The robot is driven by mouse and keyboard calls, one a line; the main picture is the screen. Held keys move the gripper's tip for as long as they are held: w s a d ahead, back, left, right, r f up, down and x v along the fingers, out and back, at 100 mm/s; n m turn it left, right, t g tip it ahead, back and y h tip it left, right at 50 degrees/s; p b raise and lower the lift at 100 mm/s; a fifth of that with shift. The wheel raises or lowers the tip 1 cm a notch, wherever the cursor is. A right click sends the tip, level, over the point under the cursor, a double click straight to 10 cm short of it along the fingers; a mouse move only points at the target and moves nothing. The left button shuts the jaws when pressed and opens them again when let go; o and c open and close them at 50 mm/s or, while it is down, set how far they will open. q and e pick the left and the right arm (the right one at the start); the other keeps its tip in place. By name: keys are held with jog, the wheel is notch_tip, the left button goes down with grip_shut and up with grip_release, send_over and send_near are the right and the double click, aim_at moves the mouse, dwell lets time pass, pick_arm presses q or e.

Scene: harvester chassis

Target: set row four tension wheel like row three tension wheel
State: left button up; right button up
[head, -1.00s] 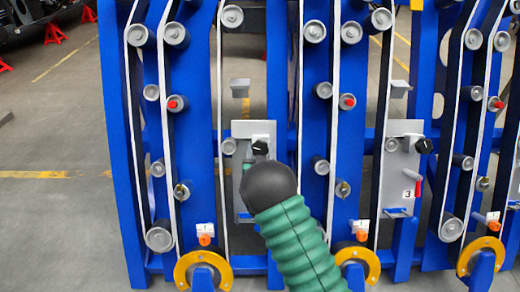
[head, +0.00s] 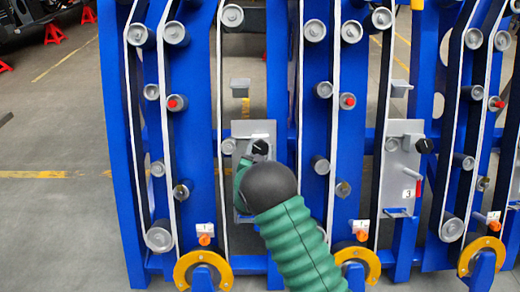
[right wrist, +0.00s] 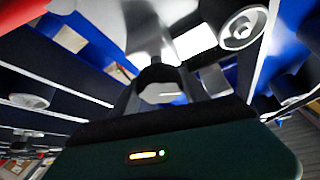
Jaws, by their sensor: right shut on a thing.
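The row four tension wheel is a black knob (head: 261,147) with a pale mark, on the grey panel (head: 262,128) left of centre in the head view. It also shows as a dark round shape with a white line in the right wrist view (right wrist: 160,88). My right gripper (head: 251,151) is at this knob and shut on it. My green arm and black joint hide the lower panel and any number there. The row three tension wheel, a similar black knob (head: 424,146), sits at the right edge of the panel marked 3 (head: 404,135). My left gripper is not in view.
Blue uprights (head: 120,110) with pale belts and grey rollers (head: 232,16) flank both panels closely. Grey brackets (head: 240,84) stick out above them. Yellow rings (head: 186,270) and orange knobs (head: 205,240) sit low in front. Open floor lies at the left.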

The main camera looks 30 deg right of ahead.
jog(key=m+g+h, duration=0.1)
jog(key=m, duration=0.2)
jog(key=shift+g, duration=0.3)
jog(key=shift+m+g+p, duration=0.65)
jog(key=shift+m+g, duration=0.35)
jog(key=shift+m, duration=0.8)
jog(key=shift+f+m+h, duration=0.1)
jog(key=shift+m+h, duration=0.2)
jog(key=o, duration=1.4)
jog(key=shift+s, duration=0.1)
